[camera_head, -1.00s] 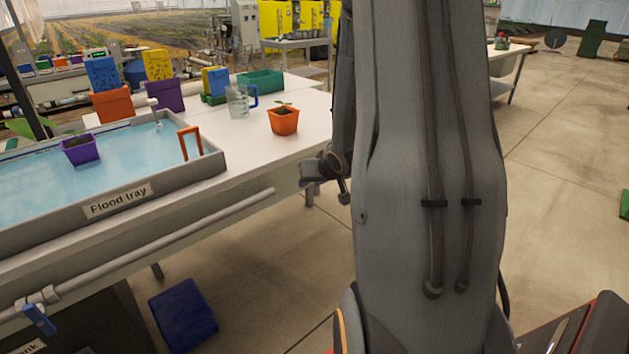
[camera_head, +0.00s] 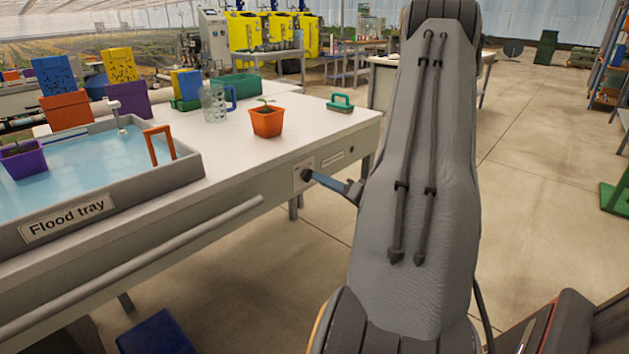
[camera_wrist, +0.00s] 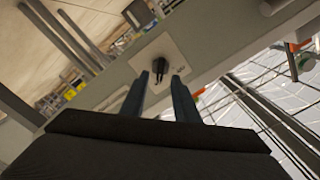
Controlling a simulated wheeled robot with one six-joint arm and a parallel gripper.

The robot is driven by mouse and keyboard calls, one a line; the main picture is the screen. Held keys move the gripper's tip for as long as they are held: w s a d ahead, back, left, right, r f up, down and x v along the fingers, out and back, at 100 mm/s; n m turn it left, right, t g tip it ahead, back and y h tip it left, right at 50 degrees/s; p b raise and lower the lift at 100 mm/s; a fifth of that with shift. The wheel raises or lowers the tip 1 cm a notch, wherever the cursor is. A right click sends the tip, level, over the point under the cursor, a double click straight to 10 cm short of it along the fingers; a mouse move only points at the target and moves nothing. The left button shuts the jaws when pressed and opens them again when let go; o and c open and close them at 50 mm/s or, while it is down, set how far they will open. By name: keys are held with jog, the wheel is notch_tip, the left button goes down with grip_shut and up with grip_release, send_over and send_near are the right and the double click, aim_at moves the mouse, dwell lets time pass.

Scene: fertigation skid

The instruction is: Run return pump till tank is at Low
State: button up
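A black knob (camera_head: 306,175) sits on a light plate on the bench's front face. The wrist view shows the same black knob (camera_wrist: 160,67), with small lettering beside it too blurred to read. My gripper (camera_wrist: 160,79) is open, its two dark blue fingers apart and pointing at the knob; the knob shows between and just beyond the tips. I cannot tell whether they touch. In the head view my gripper (camera_head: 322,181) is close in front of the plate. The flood tray (camera_head: 105,212) holds blue water.
On the bench (camera_head: 250,160) stand an orange pot with a seedling (camera_head: 266,122), a clear jug (camera_head: 214,103) and a green-handled tool (camera_head: 340,104). A pipe (camera_head: 150,262) runs along the bench front. A blue block (camera_head: 155,333) lies on the floor. The floor at right is mostly clear.

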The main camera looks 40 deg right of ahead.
aim_at(308, 175)
jog(key=shift+w+a, duration=0.15)
jog(key=shift+w, duration=1.65)
grip_shut()
jog(key=shift+s+a+f+n+p, duration=0.1)
jog(key=shift+n+p, duration=0.7)
jog(key=shift+n, duration=2.2)
jog(key=shift+w+a+r+n+p, duration=0.15)
jog(key=shift+n+p, duration=0.7)
jog(key=shift+n, duration=2.15)
jog(key=shift+s+a+f+n+p, duration=0.15)
jog(key=shift+n+p, duration=0.65)
jog(key=shift+n, duration=2.2)
